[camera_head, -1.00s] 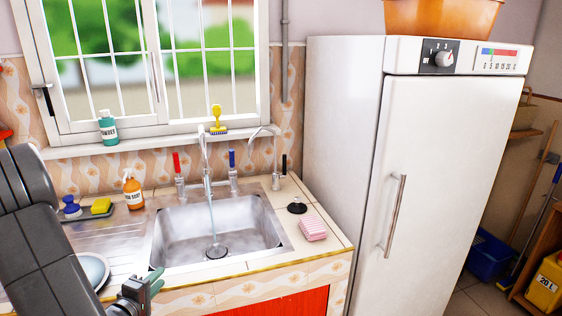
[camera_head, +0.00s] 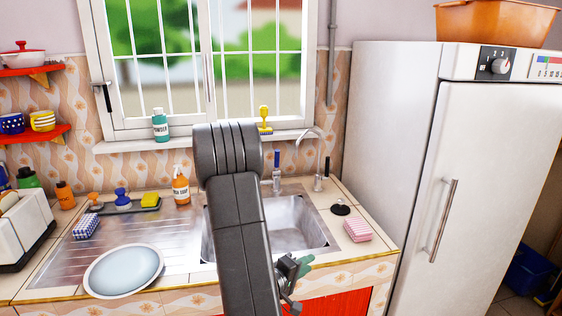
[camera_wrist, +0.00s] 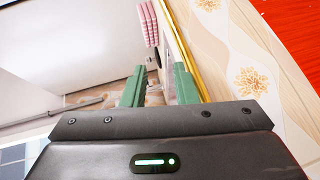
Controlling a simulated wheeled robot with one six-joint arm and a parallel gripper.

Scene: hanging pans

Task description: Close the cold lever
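The cold lever (camera_head: 277,160) with its blue handle stands upright behind the sink, just right of my arm in the head view. The sink (camera_head: 300,228) shows on both sides of my arm. The red lever and the main spout are hidden behind my arm. My gripper (camera_head: 303,264) is in front of the sink by the counter's front edge, low and well short of the blue lever. In the wrist view its green fingers (camera_wrist: 160,82) are apart with nothing held between them. The lever cannot be made out in the wrist view.
A pink sponge (camera_head: 357,229) and a black plug (camera_head: 341,208) lie right of the sink. A second curved tap (camera_head: 320,160) stands behind them. An orange soap bottle (camera_head: 181,188) and a plate (camera_head: 124,271) are on the left. The fridge (camera_head: 490,170) bounds the right side.

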